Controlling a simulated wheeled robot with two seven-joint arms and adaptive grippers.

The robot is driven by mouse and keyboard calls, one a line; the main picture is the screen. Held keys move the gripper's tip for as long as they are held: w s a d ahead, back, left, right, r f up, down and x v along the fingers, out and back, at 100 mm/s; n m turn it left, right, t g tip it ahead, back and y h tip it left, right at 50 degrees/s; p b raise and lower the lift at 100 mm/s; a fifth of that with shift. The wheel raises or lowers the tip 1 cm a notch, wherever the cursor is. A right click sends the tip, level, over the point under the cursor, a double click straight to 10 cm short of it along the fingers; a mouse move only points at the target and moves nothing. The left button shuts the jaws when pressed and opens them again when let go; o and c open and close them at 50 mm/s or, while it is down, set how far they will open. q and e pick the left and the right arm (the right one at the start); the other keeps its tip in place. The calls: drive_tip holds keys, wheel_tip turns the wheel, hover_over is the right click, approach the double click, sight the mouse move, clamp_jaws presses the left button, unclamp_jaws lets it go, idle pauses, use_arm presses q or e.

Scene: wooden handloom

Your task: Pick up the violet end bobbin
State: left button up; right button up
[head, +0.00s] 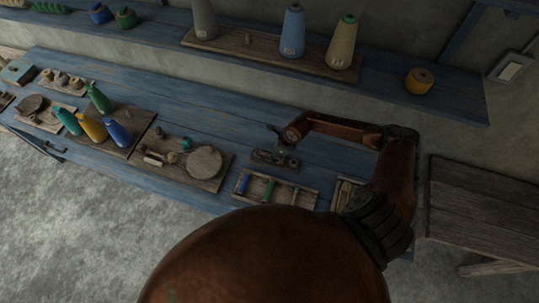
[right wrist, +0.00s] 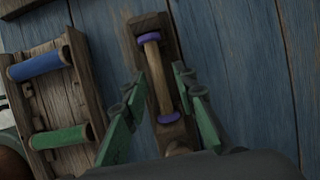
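The violet end bobbin (right wrist: 157,72) has a pale tan barrel with a violet flange at each end. In the right wrist view it lies lengthwise in a narrow dark wooden holder (right wrist: 147,22) on the blue table. My right gripper (right wrist: 161,84) is open, with one green finger on each side of the bobbin. I see gaps between the fingers and the barrel; their height over it is hard to judge. In the head view my right gripper (head: 284,141) is over the small wooden holder (head: 263,156), where the bobbin is too small to make out. My left gripper is out of view.
A wooden tray (head: 305,189) with blue and green bobbins lies just in front; it also shows in the right wrist view (right wrist: 54,106). Left of it are a board with a round wooden disc (head: 205,162) and several coloured cones. A shelf with large yarn cones (head: 292,32) runs behind.

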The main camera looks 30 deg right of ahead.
drive_tip(key=shift+s+r, duration=0.1)
drive_tip(key=shift+s, duration=0.1)
drive_tip(key=c, duration=0.3)
clamp_jaws()
